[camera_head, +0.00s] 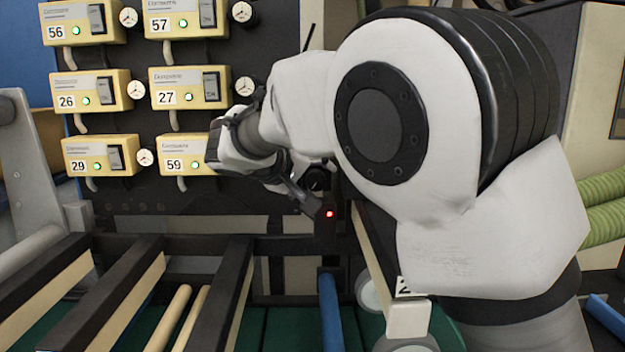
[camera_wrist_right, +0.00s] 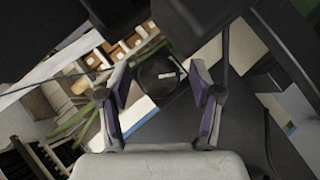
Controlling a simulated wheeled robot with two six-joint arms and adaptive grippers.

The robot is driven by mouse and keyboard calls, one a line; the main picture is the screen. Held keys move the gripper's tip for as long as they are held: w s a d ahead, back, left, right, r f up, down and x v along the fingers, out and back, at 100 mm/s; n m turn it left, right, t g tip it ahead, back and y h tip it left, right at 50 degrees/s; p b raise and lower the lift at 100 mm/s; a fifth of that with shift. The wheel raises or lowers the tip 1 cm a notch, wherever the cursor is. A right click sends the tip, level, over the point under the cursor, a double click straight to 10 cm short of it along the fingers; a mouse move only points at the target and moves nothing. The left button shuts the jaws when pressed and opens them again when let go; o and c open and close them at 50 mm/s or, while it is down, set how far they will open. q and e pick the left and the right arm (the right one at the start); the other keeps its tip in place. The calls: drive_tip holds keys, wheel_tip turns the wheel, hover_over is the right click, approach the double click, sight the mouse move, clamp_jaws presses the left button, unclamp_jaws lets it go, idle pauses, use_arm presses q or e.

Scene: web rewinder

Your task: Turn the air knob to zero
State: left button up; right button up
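A round black knob (camera_wrist_right: 160,76) with a short pale mark on its face shows in the right wrist view; it looks like the air knob. My right gripper (camera_wrist_right: 160,84) is open, with one finger on each side of the knob. In the head view my right gripper (camera_head: 308,190) is at the dark panel, just above a small red light (camera_head: 329,213), and my arm and wrist hide much of that area. My left gripper is not in view.
Yellow numbered control boxes (camera_head: 97,90) with small dials stand in rows at the left of the panel. Dark rails (camera_head: 125,295) and a blue roller (camera_head: 330,312) lie below. Green hoses (camera_head: 603,205) are at the right. My right arm covers the middle and right.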

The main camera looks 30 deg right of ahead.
drive_tip(key=v, duration=1.2)
drive_tip(key=shift+w+d, duration=0.1)
